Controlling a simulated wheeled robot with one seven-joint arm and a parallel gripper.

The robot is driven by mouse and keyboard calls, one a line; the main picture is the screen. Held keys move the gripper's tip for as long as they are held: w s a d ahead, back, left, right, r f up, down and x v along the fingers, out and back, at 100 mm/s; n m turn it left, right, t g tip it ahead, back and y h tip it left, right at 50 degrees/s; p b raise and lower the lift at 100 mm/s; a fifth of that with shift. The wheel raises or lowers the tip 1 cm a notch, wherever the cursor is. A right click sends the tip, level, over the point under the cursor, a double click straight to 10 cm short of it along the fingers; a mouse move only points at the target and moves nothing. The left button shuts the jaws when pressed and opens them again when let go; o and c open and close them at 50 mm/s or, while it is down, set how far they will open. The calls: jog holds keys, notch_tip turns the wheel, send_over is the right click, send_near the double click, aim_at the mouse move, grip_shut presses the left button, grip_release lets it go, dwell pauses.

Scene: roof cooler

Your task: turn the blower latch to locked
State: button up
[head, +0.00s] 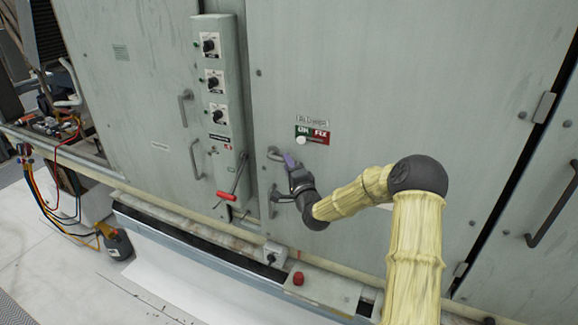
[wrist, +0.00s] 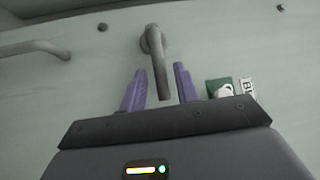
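The blower latch (head: 273,152) is a grey lever handle on the large panel door, just left of a small green and red sign (head: 312,134) under a label plate. In the wrist view the latch (wrist: 157,60) is a bent bar, running from its round pivot toward my gripper. My gripper (wrist: 159,68) has two purple fingers, open, one on each side of the bar, with a visible gap on both sides. In the head view my gripper (head: 288,160) is at the latch's right end. The sign shows partly behind the right finger in the wrist view (wrist: 218,86).
Another grey handle (head: 275,205) sits below the latch. To the left stands a control column (head: 221,100) with several knobs and a red-gripped lever (head: 227,195). A box with a red button (head: 298,279) is below. Hoses hang at the far left.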

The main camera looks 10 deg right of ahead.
grip_shut()
